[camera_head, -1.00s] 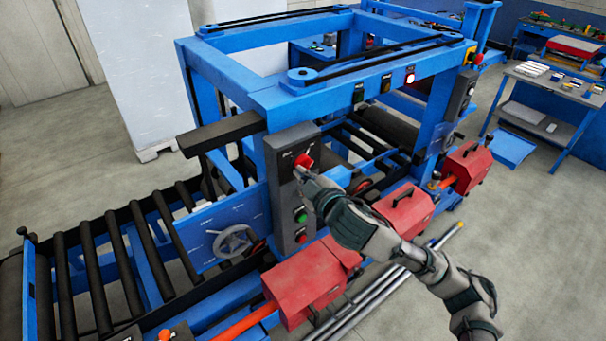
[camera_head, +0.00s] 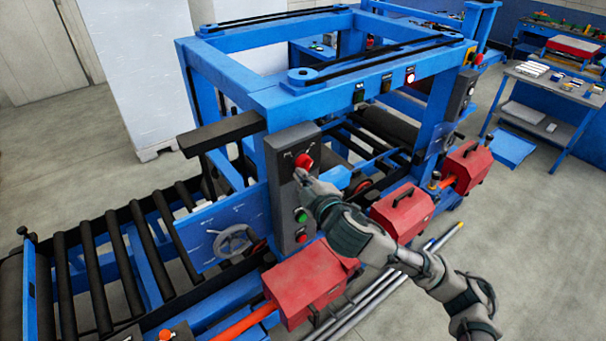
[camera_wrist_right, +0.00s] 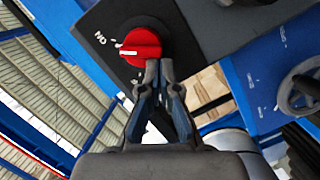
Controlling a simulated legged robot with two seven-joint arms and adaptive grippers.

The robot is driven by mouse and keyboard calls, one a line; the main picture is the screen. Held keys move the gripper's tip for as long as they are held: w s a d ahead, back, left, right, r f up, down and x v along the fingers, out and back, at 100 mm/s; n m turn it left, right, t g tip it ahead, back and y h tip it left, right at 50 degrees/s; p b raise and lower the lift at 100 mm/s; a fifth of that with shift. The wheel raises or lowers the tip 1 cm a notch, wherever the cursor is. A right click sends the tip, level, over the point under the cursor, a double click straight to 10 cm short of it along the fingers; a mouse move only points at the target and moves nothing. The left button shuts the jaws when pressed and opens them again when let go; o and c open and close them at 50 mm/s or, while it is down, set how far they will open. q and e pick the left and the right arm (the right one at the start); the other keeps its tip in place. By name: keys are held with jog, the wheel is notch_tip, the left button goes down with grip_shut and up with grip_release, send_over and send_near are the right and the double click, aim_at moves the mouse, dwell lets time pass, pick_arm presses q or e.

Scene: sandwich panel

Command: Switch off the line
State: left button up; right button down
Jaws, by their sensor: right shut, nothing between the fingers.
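The red rotary knob (camera_head: 304,161) sits near the top of a dark grey control box (camera_head: 283,190) on the blue machine's front post. In the right wrist view, the knob (camera_wrist_right: 141,44) is round, with a pale mark on its left side and white lettering beside it. My right gripper (camera_head: 299,174) is just below the knob in the head view. In the wrist view its closed fingertips (camera_wrist_right: 158,66) are at the knob's lower right edge, holding nothing. I cannot tell whether they touch it. My left gripper is not in view.
A green button (camera_head: 301,215) and a red button (camera_head: 302,238) are lower on the box. A handwheel (camera_head: 233,242) is to its left. Red covers (camera_head: 308,283) jut out below my arm. A second grey box (camera_head: 462,95) stands on the far post.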

jog(key=shift+d+f+n, duration=0.1)
jog(key=shift+f+n, duration=0.3)
jog(key=shift+n, duration=0.6)
jog(key=shift+w+d+f+n+t+y, duration=0.25)
jog(key=shift+n+t, duration=0.2)
jog(key=shift+n, duration=1.4)
jog(key=shift+w+d+f+n+t+y, duration=0.2)
jog(key=shift+d+f+n+t, duration=0.15)
jog(key=shift+n, duration=1.55)
jog(key=shift+w+d+f+n+t+y, duration=0.15)
jog(key=shift+d+f+n+t+y, duration=0.25)
jog(key=shift+n, duration=1.45)
jog(key=shift+a, duration=0.2)
